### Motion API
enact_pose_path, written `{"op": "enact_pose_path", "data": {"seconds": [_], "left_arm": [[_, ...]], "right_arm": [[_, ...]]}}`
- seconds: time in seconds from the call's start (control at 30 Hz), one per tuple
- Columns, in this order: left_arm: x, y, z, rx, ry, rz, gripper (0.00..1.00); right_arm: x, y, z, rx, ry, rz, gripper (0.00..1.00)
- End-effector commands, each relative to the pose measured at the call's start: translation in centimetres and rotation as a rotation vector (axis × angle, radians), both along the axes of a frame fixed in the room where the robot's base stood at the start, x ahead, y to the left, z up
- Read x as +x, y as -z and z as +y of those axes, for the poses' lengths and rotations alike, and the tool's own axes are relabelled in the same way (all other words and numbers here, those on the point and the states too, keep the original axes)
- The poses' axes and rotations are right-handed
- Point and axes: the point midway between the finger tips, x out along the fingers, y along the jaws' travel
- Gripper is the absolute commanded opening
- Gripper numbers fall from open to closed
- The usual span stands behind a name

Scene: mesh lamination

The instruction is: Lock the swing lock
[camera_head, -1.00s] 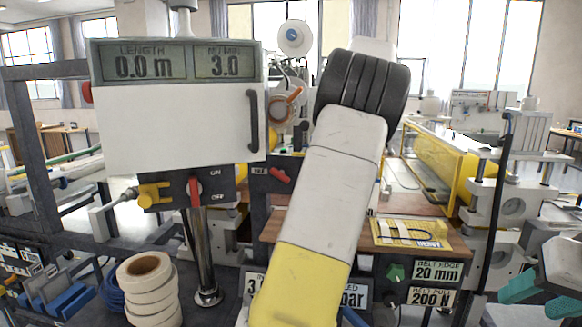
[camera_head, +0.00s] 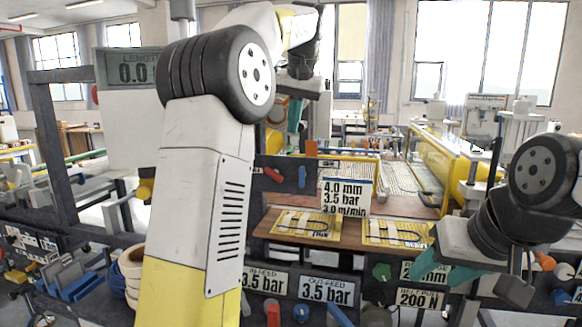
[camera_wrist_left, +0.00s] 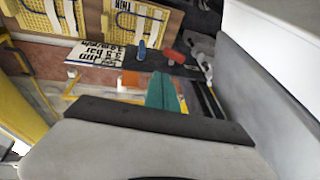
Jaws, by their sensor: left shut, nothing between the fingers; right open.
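I cannot tell for sure which part is the swing lock. An orange upright piece (camera_head: 311,148) stands at the top edge of the dark panel, and an orange part (camera_head: 276,108) shows partly behind my left arm. My left gripper (camera_head: 294,116) points down behind the panel, its teal fingers shut and empty, apart from the upright piece in the picture. In the left wrist view the teal fingers (camera_wrist_left: 164,92) are together, with an orange patch (camera_wrist_left: 130,80) beside them. My right gripper (camera_head: 442,258) is open and empty at the right, in front of the shelf.
A red lever (camera_head: 272,174) and a blue lever (camera_head: 302,177) sit on the panel. A card (camera_head: 346,195) stands behind the wooden shelf (camera_head: 280,240), which holds yellow boards (camera_head: 396,234).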

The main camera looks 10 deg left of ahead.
Motion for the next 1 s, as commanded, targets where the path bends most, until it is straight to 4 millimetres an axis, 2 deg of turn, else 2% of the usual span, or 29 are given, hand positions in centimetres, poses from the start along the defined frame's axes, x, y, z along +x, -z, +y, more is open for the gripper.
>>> {"op": "enact_pose_path", "data": {"seconds": [0.13, 0.23, 0.6, 0.7, 1.0], "left_arm": [[0.2, 0.8, 0.2, 0.001, -0.002, 0.003, 0.0], [0.6, 2.2, 0.4, 0.001, -0.001, 0.005, 0.0], [2.9, 9.5, 1.9, 0.001, -0.002, 0.006, 0.0], [3.0, 10.8, 2.8, 0.0, -0.004, 0.003, 0.0], [3.1, 12.7, 4.0, -0.001, -0.002, 0.001, 0.0]], "right_arm": [[0.0, 0.0, 0.0, 0.0, 0.0, 0.0, 0.5], [0.0, 0.0, 0.0, 0.0, 0.0, 0.0, 0.5], [0.0, 0.0, 0.0, 0.0, 0.0, 0.0, 0.5], [0.0, 0.0, 0.0, 0.0, 0.0, 0.0, 0.5], [0.0, 0.0, 0.0, 0.0, 0.0, 0.0, 0.5]]}}
